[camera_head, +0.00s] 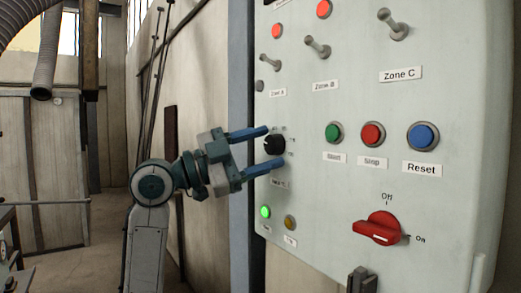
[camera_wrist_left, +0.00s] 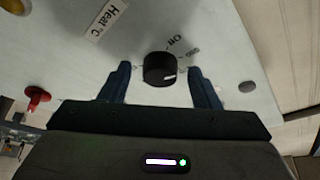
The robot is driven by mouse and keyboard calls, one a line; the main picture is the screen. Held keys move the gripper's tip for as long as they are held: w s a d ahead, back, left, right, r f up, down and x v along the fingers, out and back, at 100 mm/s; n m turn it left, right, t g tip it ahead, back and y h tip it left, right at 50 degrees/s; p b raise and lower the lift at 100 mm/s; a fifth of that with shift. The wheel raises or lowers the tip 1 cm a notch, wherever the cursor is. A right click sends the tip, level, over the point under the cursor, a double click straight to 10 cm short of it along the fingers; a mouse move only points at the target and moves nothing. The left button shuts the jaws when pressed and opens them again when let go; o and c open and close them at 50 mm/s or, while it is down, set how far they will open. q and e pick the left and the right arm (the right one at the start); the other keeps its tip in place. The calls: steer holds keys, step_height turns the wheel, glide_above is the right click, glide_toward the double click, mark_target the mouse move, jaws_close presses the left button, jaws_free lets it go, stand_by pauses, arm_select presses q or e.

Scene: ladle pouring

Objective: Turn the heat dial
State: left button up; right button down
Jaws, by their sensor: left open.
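The heat dial (camera_head: 274,145) is a black round knob on the left part of a pale control panel (camera_head: 330,190). In the left wrist view the dial (camera_wrist_left: 159,69) shows a white mark, with a "Heat °C" label (camera_wrist_left: 107,20) beside it. My left gripper (camera_head: 268,148) is open, with one blue finger above the dial and one below it in the head view. In the left wrist view the fingers stand on either side of the dial, with gaps visible. I cannot tell how far the fingertips are from the panel face.
Toggle switches (camera_head: 318,47) stick out above. Green (camera_head: 333,132), red (camera_head: 373,134) and blue (camera_head: 423,137) buttons sit right of the dial. A red rotary switch (camera_head: 379,229) is lower right. A lit green lamp (camera_head: 265,212) is below the dial. Open room lies left of the panel.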

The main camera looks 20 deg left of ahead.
arm_select(q)
steer(key=shift+s+a+f+b, duration=0.2)
steer(key=shift+a+f+b, duration=0.05)
steer(key=shift+a+b, duration=0.1)
steer(key=b+v, duration=0.4)
steer(key=v, duration=0.6)
steer(key=shift+r, duration=0.15)
